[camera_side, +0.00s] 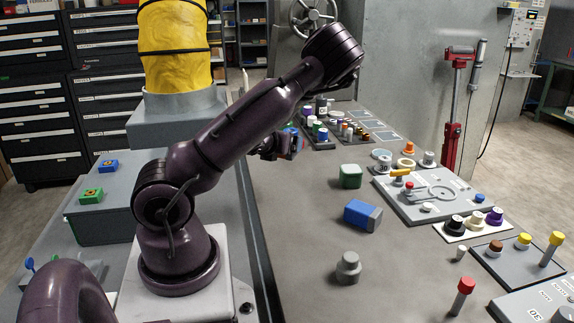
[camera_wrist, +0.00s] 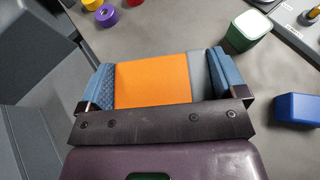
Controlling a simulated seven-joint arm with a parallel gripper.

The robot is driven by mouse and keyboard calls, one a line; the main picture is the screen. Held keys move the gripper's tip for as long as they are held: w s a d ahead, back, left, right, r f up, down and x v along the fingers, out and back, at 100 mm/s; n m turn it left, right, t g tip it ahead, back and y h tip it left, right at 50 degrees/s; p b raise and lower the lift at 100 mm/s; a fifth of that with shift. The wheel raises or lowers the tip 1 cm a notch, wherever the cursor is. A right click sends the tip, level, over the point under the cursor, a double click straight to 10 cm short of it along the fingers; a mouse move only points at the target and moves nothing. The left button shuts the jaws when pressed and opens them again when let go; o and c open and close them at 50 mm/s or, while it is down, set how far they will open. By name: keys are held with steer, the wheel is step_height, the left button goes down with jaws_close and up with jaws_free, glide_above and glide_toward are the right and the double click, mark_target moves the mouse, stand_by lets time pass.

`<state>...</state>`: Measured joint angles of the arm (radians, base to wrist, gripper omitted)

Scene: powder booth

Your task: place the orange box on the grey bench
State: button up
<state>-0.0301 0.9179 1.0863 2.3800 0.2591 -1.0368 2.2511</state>
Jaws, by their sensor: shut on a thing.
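The orange box (camera_wrist: 150,84), with a grey end band, sits between the blue-padded fingers of my gripper (camera_wrist: 160,80) in the wrist view. The fingers press on its two ends, so the gripper is shut on it. In the side view my gripper (camera_side: 287,146) is partly hidden behind my arm, and little of the box shows there. The grey bench (camera_side: 300,205) runs along the right of my arm, and the gripper is over its left part. In the wrist view the bench (camera_wrist: 180,25) shows behind the box. I cannot tell the height of the box above it.
A green box (camera_side: 350,176), a blue box (camera_side: 362,214) and a grey knob (camera_side: 347,267) stand on the bench. A panel with a lever (camera_side: 425,195) and several knobs line its right side. Bare bench lies left of the green and blue boxes.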

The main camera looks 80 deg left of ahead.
steer(key=x, duration=1)
glide_above(297, 172)
steer(key=d, duration=0.1)
steer(key=f, duration=0.4)
steer(key=shift+s+f, duration=0.25)
steer(key=shift+f, duration=0.15)
steer(key=shift+w+a+f, duration=0.1)
steer(key=shift+a+f, duration=0.05)
steer(key=shift+f, duration=0.1)
steer(key=shift+w+a+f, duration=0.1)
steer(key=shift+a+f, duration=0.05)
steer(key=shift+f, duration=0.45)
steer(key=shift+w+a+f, duration=0.1)
steer(key=shift+f, duration=1.05)
steer(key=shift+f, duration=0.15)
steer(key=o, duration=0.6)
steer(key=shift+o, duration=0.4)
